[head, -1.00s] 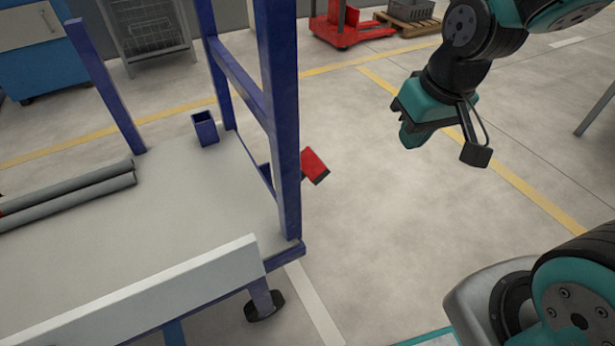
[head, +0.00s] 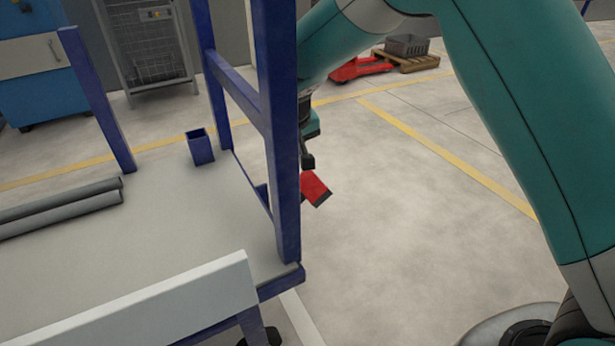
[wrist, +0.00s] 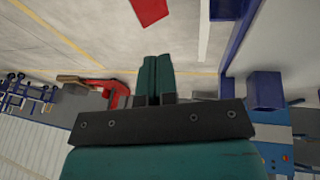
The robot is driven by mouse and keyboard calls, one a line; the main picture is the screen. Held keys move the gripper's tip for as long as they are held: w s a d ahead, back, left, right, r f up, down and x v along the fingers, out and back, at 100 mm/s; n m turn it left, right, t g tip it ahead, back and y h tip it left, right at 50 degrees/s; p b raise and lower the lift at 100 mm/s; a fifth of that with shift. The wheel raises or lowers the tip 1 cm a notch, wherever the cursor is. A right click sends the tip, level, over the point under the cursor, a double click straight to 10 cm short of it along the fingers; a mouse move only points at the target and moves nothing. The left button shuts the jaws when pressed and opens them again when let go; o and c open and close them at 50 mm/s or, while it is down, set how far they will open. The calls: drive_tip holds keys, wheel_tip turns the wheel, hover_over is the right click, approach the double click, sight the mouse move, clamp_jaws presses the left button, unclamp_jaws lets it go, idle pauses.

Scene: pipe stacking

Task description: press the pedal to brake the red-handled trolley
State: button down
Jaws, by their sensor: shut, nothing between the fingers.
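The red pedal (head: 314,188) with a dark end sticks out low beside the blue-framed trolley (head: 283,130) in the head view. It also shows in the wrist view (wrist: 150,10) at the top edge, partly cut off, beyond my fingertips. My gripper (wrist: 155,62) is shut and empty, its teal fingers together. In the head view my gripper (head: 311,124) is just above the pedal, mostly hidden behind the trolley's blue upright. I see a gap between fingertips and pedal in the wrist view. No red handle is clearly visible.
Grey pipes (head: 62,208) lie on the trolley's grey deck (head: 150,245). A red pallet truck (head: 362,70) and a pallet with a grey crate (head: 406,46) are farther back. The floor right of the trolley is clear.

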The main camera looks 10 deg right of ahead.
drive_tip(key=b, duration=0.5)
hover_over(308, 183)
drive_tip(key=s+a, duration=0.2)
drive_tip(key=a, duration=0.1)
drive_tip(key=f, duration=0.9)
drive_tip(key=shift+d+f, duration=0.2)
drive_tip(key=d+f+b, duration=0.2)
drive_tip(key=f, duration=0.1)
drive_tip(key=shift+w, duration=0.35)
drive_tip(key=shift+d+f, duration=0.1)
drive_tip(key=shift+f, duration=0.05)
